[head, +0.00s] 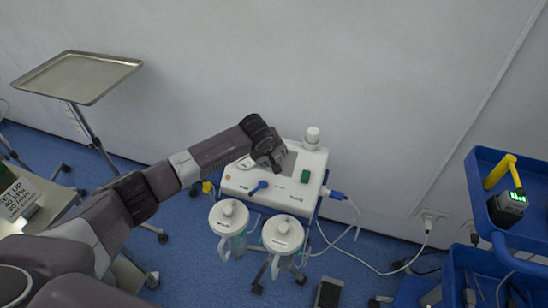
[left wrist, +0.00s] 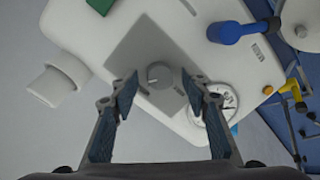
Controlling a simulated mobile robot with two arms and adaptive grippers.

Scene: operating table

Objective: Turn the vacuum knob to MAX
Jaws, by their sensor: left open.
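The white suction unit (head: 262,195) stands against the wall in the middle of the head view. In the left wrist view, the round grey vacuum knob (left wrist: 158,75) sits on a grey square panel (left wrist: 148,52) on the unit's top. My left gripper (left wrist: 160,84) is open, with one finger on each side of the knob in the picture. I cannot tell whether the fingers touch it. In the head view my left gripper (head: 275,164) is over the unit's top and hides the knob. A round gauge (left wrist: 217,100) is beside the panel. The right gripper is out of view.
Two lidded canisters (head: 228,222) (head: 283,242) hang in front. A tray stand (head: 80,76) is left, a blue cart (head: 476,165) right.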

